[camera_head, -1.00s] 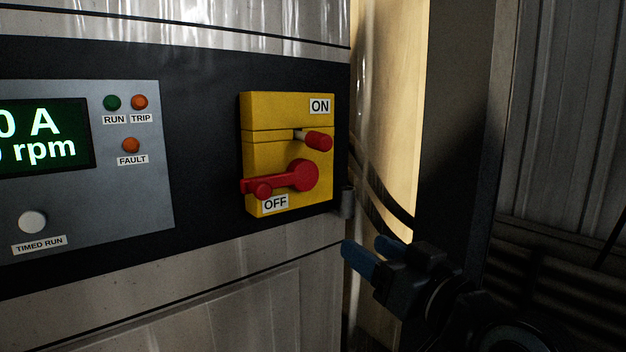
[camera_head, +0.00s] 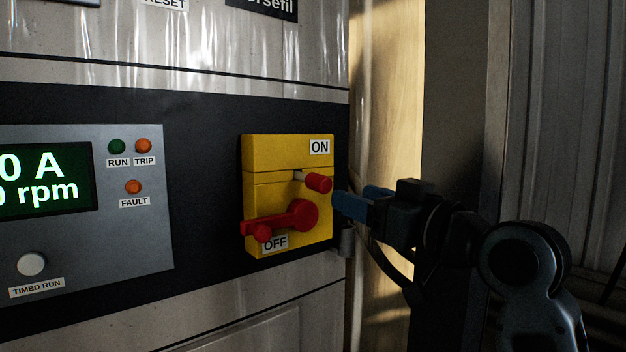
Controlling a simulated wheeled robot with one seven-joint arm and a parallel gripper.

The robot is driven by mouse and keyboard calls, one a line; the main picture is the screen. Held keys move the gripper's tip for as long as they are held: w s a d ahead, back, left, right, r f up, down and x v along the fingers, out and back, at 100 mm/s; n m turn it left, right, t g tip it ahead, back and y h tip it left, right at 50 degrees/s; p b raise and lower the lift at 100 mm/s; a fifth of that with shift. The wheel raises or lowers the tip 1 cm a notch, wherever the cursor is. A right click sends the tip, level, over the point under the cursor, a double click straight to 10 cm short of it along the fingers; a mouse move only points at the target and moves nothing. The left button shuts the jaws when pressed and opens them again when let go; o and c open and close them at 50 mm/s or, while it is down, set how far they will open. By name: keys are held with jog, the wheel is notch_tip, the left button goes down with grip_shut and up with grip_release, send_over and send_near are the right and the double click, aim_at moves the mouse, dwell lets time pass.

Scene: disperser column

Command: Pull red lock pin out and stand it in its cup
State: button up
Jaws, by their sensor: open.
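The red lock pin (camera_head: 318,183) sticks out of the right part of the yellow switch box (camera_head: 260,152), below the ON label. A pale length shows between its red end and the box. The red switch handle (camera_head: 295,217) lies below it, turned toward the left near the OFF label. My gripper (camera_head: 358,202), with blue fingertips, is open and empty. It is just right of the pin, at nearly its height, and appears apart from it.
A control panel with a green display (camera_head: 42,180), lamps and a white button (camera_head: 31,264) lies to the left. Dark cables (camera_head: 385,260) hang behind my gripper. The panel front below the box is clear.

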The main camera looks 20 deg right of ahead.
aim_at(327, 186)
jog(key=shift+x, duration=4.15)
grip_shut()
jog(key=shift+s, duration=0.1)
jog(key=shift+v, duration=2.95)
